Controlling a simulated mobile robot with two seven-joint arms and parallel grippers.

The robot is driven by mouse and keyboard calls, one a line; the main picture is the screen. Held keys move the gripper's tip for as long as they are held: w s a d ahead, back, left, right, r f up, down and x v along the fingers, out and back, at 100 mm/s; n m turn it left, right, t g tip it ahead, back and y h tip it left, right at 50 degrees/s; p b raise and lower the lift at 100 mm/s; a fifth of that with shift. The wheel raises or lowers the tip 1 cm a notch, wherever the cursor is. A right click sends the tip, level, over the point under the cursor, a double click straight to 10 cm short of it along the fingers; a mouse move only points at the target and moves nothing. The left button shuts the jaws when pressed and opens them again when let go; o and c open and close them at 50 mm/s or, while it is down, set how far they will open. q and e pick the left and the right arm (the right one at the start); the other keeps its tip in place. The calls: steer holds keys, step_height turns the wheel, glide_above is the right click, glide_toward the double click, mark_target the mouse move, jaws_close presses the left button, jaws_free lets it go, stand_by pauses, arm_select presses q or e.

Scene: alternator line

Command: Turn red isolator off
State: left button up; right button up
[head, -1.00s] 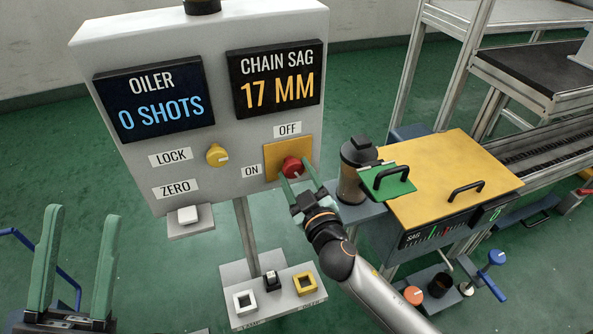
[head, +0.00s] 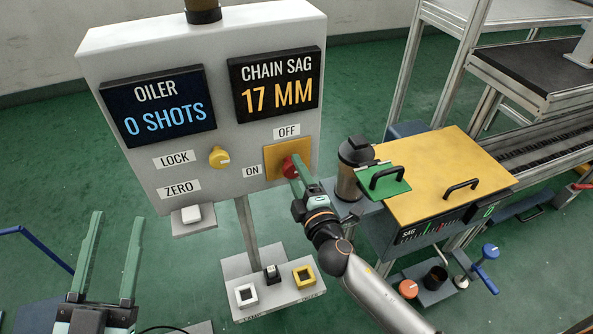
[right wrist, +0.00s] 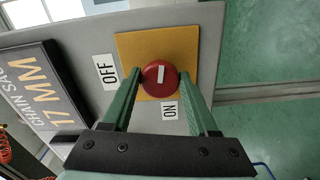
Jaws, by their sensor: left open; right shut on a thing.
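The red isolator knob (head: 289,162) sits on a yellow plate (head: 273,159) on the grey panel. The OFF label (head: 287,131) is above the plate and the ON label (head: 252,171) is left of it. My right gripper (head: 294,170) is shut on the knob, with one green finger on each side of it in the right wrist view. There the knob (right wrist: 160,76) shows a white mark lying along the direction of the ON label (right wrist: 168,112), not across toward OFF (right wrist: 106,70). My left gripper (head: 116,217) is open and empty at lower left.
A yellow knob (head: 218,156) and white ZERO button (head: 192,214) are on the panel's left. A pedestal with several buttons (head: 275,288) stands below. A dark canister (head: 353,165) and yellow-topped bench (head: 435,180) are close right of my right arm.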

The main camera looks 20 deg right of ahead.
arm_select(q)
steer(key=shift+w+a+f+n+g+y, duration=0.1)
steer(key=shift+w+f+n+g+y, duration=0.15)
steer(key=shift+f, duration=0.3)
steer(key=shift+w+f+n+g+y, duration=0.15)
steer(key=shift+f+y, duration=0.15)
steer(key=shift+f, duration=0.3)
steer(key=shift+w+a+f+n+g+y, duration=0.1)
steer(key=shift+w+f+n+g+y, duration=0.15)
steer(key=shift+f, duration=0.3)
arm_select(e)
steer(key=shift+r+n, duration=0.2)
steer(key=shift+n, duration=1)
steer(key=o, duration=1.3)
steer(key=shift+f, duration=0.1)
steer(key=shift+o, duration=0.2)
arm_select(q)
steer(key=s+r+m+t+h+b, duration=0.1)
steer(key=s+r+m+t+h, duration=0.1)
steer(key=r, duration=0.5)
steer(key=shift+s+d+m+h, duration=0.4)
steer(key=shift+s+m+h, duration=0.3)
steer(key=shift+h, duration=0.3)
arm_select(e)
steer(key=s, duration=1.2)
steer(key=shift+s+d, duration=0.2)
steer(key=shift+s, duration=0.05)
